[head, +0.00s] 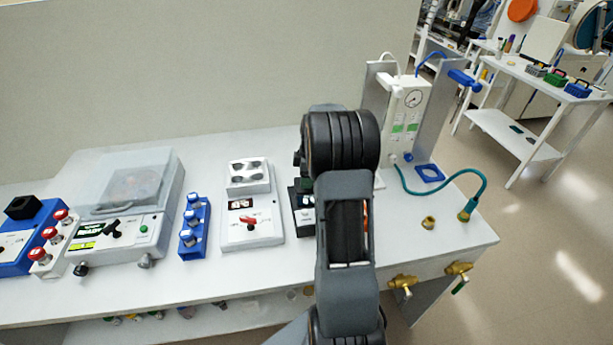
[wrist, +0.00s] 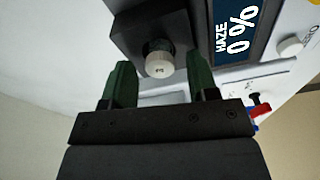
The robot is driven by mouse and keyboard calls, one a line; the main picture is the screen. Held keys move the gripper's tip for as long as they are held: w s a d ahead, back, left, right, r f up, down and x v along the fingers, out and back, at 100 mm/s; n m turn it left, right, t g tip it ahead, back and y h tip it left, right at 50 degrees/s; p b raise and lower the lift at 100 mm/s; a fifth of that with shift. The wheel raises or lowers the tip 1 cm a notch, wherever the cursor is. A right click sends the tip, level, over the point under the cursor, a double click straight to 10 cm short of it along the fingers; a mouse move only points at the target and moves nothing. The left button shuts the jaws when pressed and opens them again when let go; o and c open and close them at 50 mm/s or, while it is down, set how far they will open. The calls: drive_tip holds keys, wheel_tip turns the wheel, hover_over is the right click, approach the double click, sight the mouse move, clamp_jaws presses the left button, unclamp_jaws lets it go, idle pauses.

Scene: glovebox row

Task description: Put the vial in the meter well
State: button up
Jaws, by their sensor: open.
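In the wrist view, a vial with a round white cap (wrist: 159,64) shows at a black block (wrist: 148,28) on the meter, beside the meter's dark display (wrist: 237,30), which reads HAZE % 0. The vial's lower part is hidden in or behind the block, so I cannot tell how deep it sits. My gripper (wrist: 160,60) is open, with one green finger on each side of the cap and visible gaps between.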

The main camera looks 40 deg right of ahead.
drive_tip(key=shift+r, duration=0.1)
wheel_tip(320, 180, up, 11)
drive_tip(key=d, duration=0.1)
drive_tip(key=s+a+r+m+t+h, duration=0.1)
drive_tip(key=s+a+r+m, duration=0.15)
drive_tip(key=a, duration=0.45)
drive_tip(key=s+a+r+m, duration=0.2)
drive_tip(key=s+a, duration=0.2)
drive_tip(key=a, duration=0.3)
drive_tip(key=s+a+f+m+t, duration=0.2)
drive_tip(key=s+a+f+m, duration=0.2)
drive_tip(key=s+a, duration=0.6)
drive_tip(key=shift+s+a+m, duration=0.2)
drive_tip(key=shift+s+m, duration=0.4)
drive_tip(key=shift+m, duration=0.55)
drive_tip(key=shift+f, duration=0.1)
